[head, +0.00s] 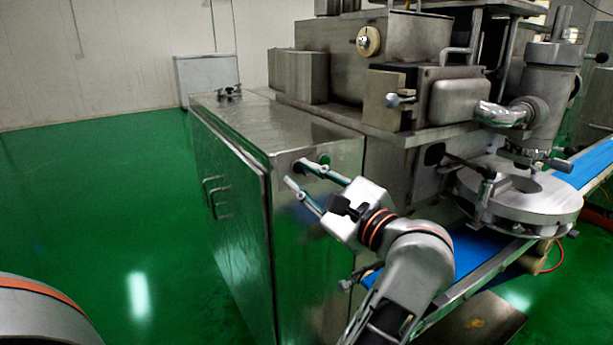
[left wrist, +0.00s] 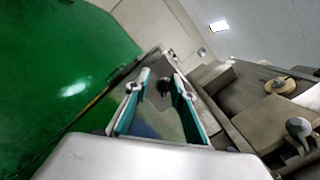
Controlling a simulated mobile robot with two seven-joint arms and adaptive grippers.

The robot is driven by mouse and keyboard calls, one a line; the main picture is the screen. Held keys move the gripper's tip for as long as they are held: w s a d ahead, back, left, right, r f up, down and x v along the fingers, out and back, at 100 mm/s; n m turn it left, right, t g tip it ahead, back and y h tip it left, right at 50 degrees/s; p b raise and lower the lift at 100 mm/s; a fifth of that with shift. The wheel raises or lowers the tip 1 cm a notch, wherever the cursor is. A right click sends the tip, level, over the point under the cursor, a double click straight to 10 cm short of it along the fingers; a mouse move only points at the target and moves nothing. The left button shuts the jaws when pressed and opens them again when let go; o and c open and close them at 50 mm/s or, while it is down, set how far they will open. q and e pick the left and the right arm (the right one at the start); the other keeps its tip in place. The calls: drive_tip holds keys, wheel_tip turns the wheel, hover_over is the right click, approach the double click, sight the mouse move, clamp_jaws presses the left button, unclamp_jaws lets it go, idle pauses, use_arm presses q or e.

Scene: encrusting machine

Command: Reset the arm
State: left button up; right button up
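My left gripper (head: 296,174) is open and empty in the head view, in front of the metal cabinet's end face. It points up and left. In the left wrist view, its two teal-lined fingers (left wrist: 162,82) stand apart with nothing held between them. My right gripper is out of view.
The steel cabinet (head: 235,190) of the encrusting machine (head: 415,75) stands close to the gripper. A blue conveyor belt (head: 470,250) and a round metal disc (head: 530,205) lie to the right. The green floor (head: 110,200) is clear to the left.

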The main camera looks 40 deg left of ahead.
sight(303, 171)
use_arm(q)
drive_tip(key=shift+m+t+h, duration=0.6)
drive_tip(key=shift+t+h, duration=0.1)
drive_tip(key=shift+t, duration=0.2)
drive_tip(key=d, duration=0.4)
drive_tip(key=d+f, duration=0.1)
drive_tip(key=shift+w+d, duration=0.15)
drive_tip(key=shift+d, duration=0.25)
drive_tip(key=x, duration=0.8)
drive_tip(key=shift+a+r, duration=0.1)
drive_tip(key=shift+a, duration=0.05)
